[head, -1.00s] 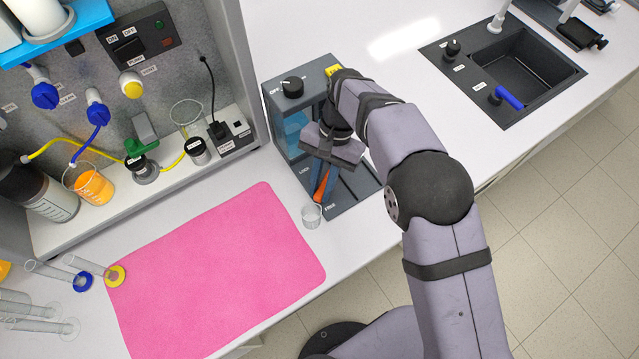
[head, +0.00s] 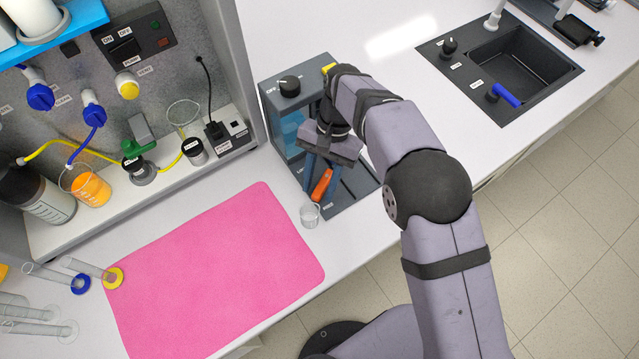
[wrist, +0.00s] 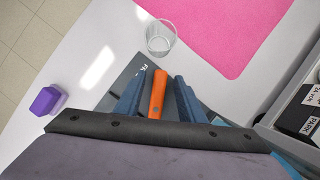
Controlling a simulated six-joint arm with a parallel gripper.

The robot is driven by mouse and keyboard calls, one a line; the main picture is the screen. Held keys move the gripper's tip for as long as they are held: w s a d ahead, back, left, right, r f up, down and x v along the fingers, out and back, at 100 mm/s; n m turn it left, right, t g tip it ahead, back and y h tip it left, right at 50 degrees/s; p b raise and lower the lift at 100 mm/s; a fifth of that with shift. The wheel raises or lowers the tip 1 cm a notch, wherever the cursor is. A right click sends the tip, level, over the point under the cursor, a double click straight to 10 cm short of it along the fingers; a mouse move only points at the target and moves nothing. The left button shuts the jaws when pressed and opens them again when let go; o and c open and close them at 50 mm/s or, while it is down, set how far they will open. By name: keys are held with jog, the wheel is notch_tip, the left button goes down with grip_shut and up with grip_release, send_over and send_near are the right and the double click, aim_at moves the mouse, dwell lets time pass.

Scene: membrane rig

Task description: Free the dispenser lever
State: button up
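The dispenser (head: 284,97) is a dark grey box with a black knob on top and a flat base, on the white bench in the head view. Its orange lever (head: 322,184) shows low at its front, and in the wrist view the lever (wrist: 157,93) stands between my two blue fingers, near a partly visible "FR..." label. My gripper (head: 318,190) points down in front of the dispenser. It is open, with a gap on each side of the lever in the wrist view (wrist: 155,103). The lever's root is hidden by my gripper.
A small clear beaker (head: 310,215) stands just in front of the dispenser base, close to my fingertips. A pink mat (head: 215,270) lies to the left. A purple block (wrist: 47,100) sits on the bench in the wrist view. A sink (head: 505,70) is at the right.

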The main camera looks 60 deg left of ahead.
aim_at(327, 180)
jog(key=shift+b+v, duration=1.05)
jog(key=shift+v, duration=2.35)
jog(key=shift+w+d, duration=0.1)
jog(key=shift+w, duration=0.15)
jog(key=w+d+r+m+t+y, duration=0.1)
jog(key=w+d+m, duration=0.1)
jog(key=w+d, duration=0.8)
jog(key=w+d+r+m+t+y, duration=0.1)
jog(key=w+d+r+m, duration=0.1)
jog(key=w+d, duration=0.85)
jog(key=s+d+f, duration=0.1)
jog(key=s+d, duration=0.1)
jog(key=d, duration=1.3)
jog(key=s+d+f+m+t, duration=0.1)
jog(key=s+d, duration=0.3)
jog(key=d, duration=0.2)
jog(key=s+d+f+m, duration=0.1)
jog(key=s+d+f, duration=0.1)
jog(key=s+d, duration=0.2)
jog(key=d, duration=0.3)
jog(key=shift+s+t, duration=0.25)
jog(key=shift+t, duration=0.15)
